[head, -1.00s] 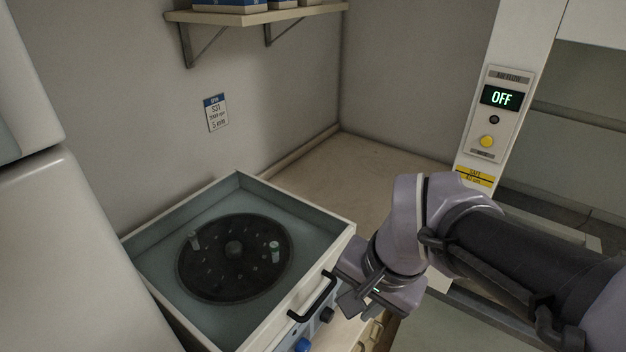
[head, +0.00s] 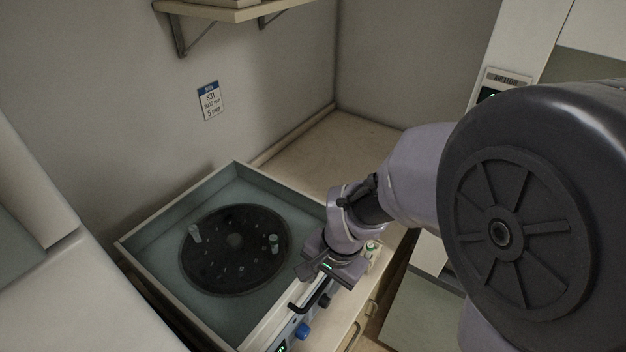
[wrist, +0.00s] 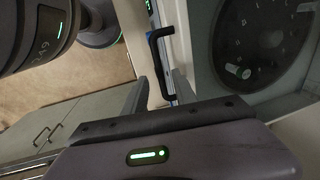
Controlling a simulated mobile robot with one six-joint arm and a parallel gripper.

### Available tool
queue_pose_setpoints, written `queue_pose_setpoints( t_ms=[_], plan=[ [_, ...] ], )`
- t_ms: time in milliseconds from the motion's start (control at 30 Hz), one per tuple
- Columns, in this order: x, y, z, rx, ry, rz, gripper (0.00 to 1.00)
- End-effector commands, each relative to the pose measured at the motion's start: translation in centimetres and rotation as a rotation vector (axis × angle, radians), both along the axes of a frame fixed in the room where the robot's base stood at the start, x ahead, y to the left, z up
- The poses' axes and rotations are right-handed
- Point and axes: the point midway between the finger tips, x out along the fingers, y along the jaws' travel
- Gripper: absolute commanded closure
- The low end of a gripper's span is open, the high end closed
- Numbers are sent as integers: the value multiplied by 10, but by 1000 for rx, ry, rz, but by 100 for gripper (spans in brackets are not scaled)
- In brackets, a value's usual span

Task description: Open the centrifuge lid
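The centrifuge (head: 180,232) is a pale box with a teal inside and a dark round rotor (head: 235,270). Two small tubes stand in the rotor. The inside shows clearly from above; I cannot tell whether a clear lid covers it. A black bar handle (head: 309,296) sits at its front edge and also shows in the wrist view (wrist: 154,60). My gripper (head: 305,268) is beside the handle, over the front edge. In the wrist view its fingers (wrist: 161,88) are apart, with the handle's near end between or just beyond the tips. Contact is not clear.
A blue knob (head: 303,331) and a dark knob are on the centrifuge's front panel. A small green-marked vial (head: 371,250) stands on the counter beside my wrist. A large pale machine (head: 70,285) is at the left. The back counter (head: 330,155) is clear.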

Motion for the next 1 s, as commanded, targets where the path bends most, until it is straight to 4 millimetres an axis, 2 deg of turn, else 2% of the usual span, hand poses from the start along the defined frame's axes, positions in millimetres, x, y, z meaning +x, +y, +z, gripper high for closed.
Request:
queue_pose_setpoints(
  t_ms=[100, 200, 500, 533, 700, 1000],
  plan=[
    [2, 3, -18, 0, 2, 0, 67],
    [3, 4, -25, 0, 1, 1, 67],
    [3, 4, -27, 0, 0, 1, 67],
    [3, 4, -27, 0, 0, 1, 68],
    [3, 4, -27, 0, 0, 1, 100],
    [3, 4, -27, 0, 0, 1, 100]
  ],
)
